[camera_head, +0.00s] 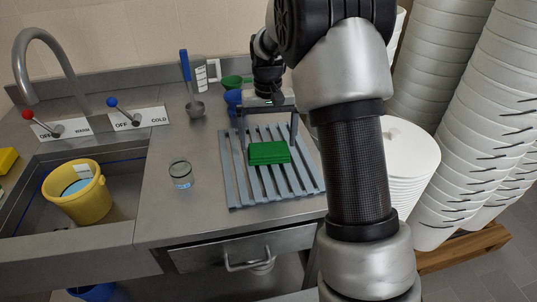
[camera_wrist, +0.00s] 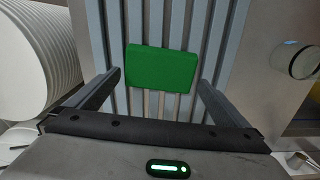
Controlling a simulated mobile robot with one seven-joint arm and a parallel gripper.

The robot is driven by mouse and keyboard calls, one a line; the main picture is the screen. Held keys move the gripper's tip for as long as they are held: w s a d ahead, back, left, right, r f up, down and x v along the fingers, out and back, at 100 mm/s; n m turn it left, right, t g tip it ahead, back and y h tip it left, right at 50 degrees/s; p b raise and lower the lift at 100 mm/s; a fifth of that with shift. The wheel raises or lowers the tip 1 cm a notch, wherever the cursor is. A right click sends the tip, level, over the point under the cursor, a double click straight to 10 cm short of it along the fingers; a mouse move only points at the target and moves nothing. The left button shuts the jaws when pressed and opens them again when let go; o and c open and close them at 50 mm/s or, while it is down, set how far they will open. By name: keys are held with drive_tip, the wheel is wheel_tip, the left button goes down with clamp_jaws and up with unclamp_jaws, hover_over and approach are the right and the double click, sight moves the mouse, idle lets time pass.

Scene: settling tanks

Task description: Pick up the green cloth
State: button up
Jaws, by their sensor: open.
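The green cloth (camera_head: 269,153) lies folded in a small stack on the grey slatted rack (camera_head: 303,181) on the steel counter. In the wrist view the cloth (camera_wrist: 162,68) lies ahead of my gripper (camera_wrist: 157,84), roughly centred between its two fingers. My gripper (camera_head: 268,132) is open and empty, above the rack at the cloth's far side. In the head view one finger hangs to the right of the cloth. I cannot tell how high the fingertips are above the slats.
A glass jar (camera_head: 181,174) stands left of the rack. A ladle with a blue handle (camera_head: 190,85), a measuring jug (camera_head: 207,73) and green and blue scoops are behind. A sink with a yellow bucket (camera_head: 78,192) is at left. White stacked buckets (camera_head: 450,120) crowd the right.

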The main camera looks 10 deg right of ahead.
sight(268, 146)
wheel_tip(268, 146, down, 2)
drive_tip(key=shift+c, duration=0.3)
drive_tip(key=c, duration=0.7)
drive_tip(key=shift+r, duration=0.15)
wheel_tip(268, 146, up, 10)
drive_tip(key=shift+f+p, duration=0.1)
drive_tip(key=shift+p, duration=0.55)
